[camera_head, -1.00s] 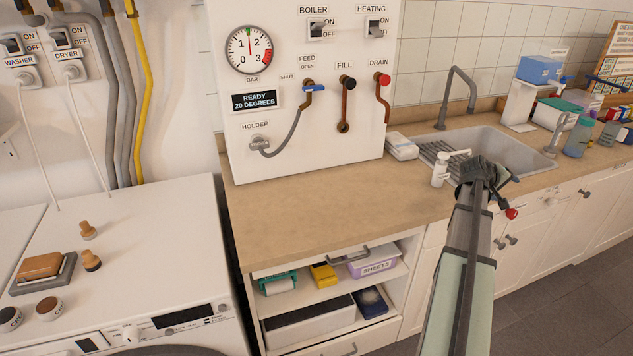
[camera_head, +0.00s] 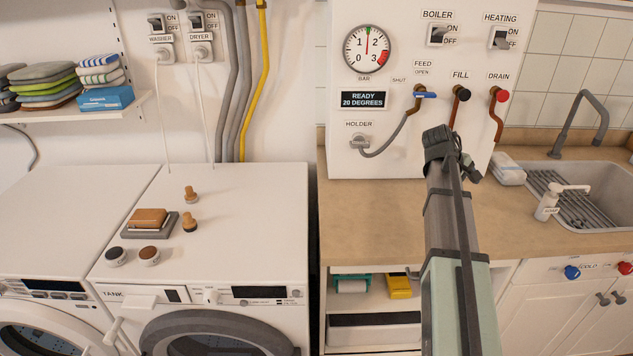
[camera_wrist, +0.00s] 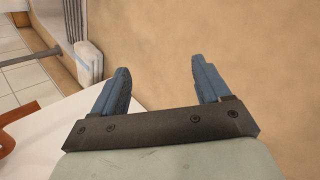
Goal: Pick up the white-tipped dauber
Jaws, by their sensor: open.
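Two small wooden-handled daubers stand on the white machine top at left in the head view. The rear dauber (camera_head: 190,194) is light all over; its tip is too small to make out clearly. The front dauber (camera_head: 189,223) has a dark lower end. My gripper (camera_head: 448,150) is above the wooden counter, well to the right of both daubers. In the wrist view my gripper (camera_wrist: 158,72) shows two blue fingers spread apart with nothing between them. No dauber shows in the wrist view.
A brown block on a grey tray (camera_head: 148,221) and two round tins, one black-topped (camera_head: 115,256) and one brown-topped (camera_head: 149,255), sit near the daubers. The boiler panel (camera_head: 345,125) with its hose and valves rises behind the counter (camera_head: 370,225). A gap separates machine and counter.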

